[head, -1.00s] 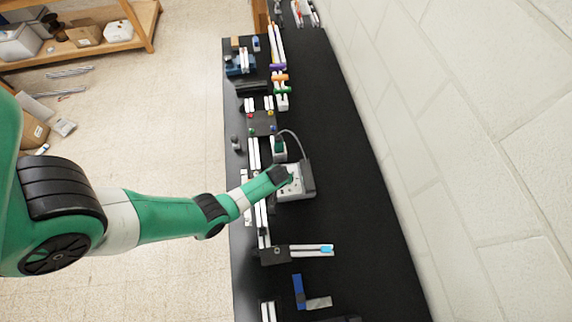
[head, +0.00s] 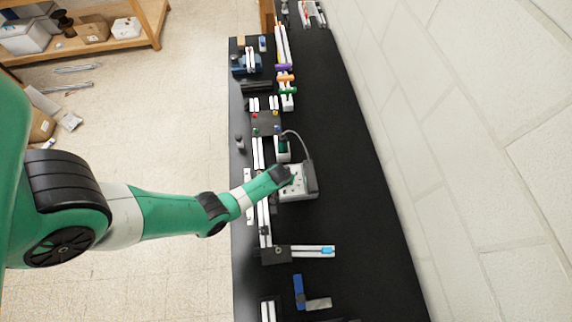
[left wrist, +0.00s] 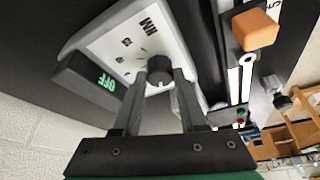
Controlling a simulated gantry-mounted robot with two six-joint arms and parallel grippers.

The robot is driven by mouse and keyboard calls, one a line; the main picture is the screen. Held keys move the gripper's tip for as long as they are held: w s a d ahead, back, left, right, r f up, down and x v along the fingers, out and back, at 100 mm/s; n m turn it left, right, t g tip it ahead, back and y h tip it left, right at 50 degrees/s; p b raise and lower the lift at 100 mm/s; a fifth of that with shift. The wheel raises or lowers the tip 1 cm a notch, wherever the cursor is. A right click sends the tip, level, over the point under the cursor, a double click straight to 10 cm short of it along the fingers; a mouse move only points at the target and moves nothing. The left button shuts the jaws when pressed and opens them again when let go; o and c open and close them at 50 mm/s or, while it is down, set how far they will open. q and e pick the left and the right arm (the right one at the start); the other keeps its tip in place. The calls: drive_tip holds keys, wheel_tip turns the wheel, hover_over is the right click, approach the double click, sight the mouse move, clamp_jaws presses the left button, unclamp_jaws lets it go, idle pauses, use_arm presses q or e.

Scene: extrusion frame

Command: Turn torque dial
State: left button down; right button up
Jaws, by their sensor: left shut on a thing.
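The torque dial (left wrist: 158,69) is a dark round knob on the light face of a grey-white box (left wrist: 115,42). The face carries printed marks and "NM", and a dark side panel shows green "OFF" (left wrist: 106,82). My left gripper (left wrist: 160,80) is shut on the dial, one finger on each side. In the head view the box (head: 302,192) stands on the black bench, with my left gripper (head: 284,175) at its upper left; the dial is hidden there. My right gripper is in neither view.
White extrusions and small parts line the left side of the black bench (head: 365,220). Its right side is clear up to the block wall. An orange block (left wrist: 255,30) is near the gripper.

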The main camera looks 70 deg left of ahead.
use_arm(q)
drive_tip(key=shift+s+a+m+t+h, duration=0.1)
drive_tip(key=shift+m+t+h, duration=0.35)
drive_tip(key=shift+m, duration=1.05)
drive_tip(key=shift+a+m+t+h, duration=0.1)
drive_tip(key=shift+m+t+h, duration=0.3)
drive_tip(key=shift+m, duration=1.1)
drive_tip(key=shift+c, duration=2.2)
unclamp_jaws()
